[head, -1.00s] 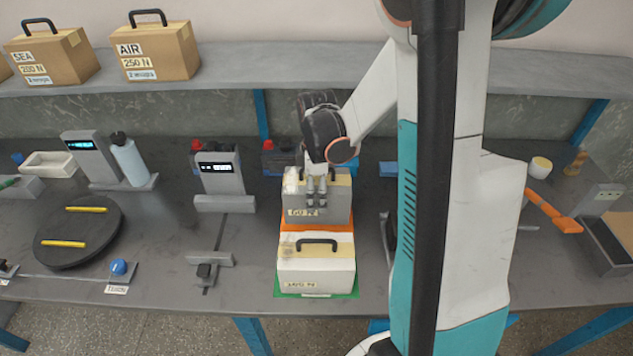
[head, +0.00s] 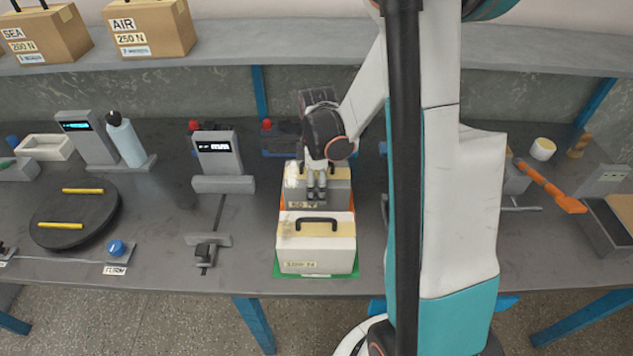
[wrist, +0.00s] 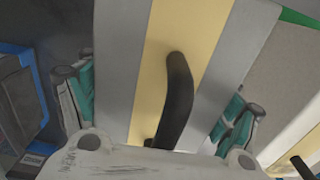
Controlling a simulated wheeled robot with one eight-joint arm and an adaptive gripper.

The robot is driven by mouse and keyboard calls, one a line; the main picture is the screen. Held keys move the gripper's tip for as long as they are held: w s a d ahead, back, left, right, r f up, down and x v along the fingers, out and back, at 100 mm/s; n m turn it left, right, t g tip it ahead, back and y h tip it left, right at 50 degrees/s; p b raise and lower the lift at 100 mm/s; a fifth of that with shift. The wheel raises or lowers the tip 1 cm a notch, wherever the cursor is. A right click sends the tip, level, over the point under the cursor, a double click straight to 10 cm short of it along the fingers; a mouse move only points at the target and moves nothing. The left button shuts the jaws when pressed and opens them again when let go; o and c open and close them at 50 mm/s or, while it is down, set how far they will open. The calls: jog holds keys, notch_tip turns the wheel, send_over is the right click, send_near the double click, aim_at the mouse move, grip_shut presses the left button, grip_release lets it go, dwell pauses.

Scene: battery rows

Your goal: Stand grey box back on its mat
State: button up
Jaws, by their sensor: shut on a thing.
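The grey box (head: 322,191) has a yellow stripe, a dark handle and a label at its lower front. It looks upright at the orange mat (head: 286,196), which shows only as slivers beside it. My gripper (head: 317,195) is shut on the grey box from above. In the wrist view my gripper (wrist: 158,110) has its teal fingers on opposite sides of the grey box (wrist: 115,75), with the handle (wrist: 176,95) between them. The box's lower edge is hidden behind the cream box, so I cannot tell whether it touches the mat.
The cream box (head: 316,243) stands on a green mat (head: 284,275) directly in front, very close to the grey box. A grey display stand (head: 217,155) is to the left. Cartons (head: 150,30) stand on the shelf behind.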

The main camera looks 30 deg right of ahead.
jog(key=o, duration=2)
jog(key=shift+r, duration=0.1)
notch_tip(320, 180, up, 12)
jog(key=p, duration=0.4)
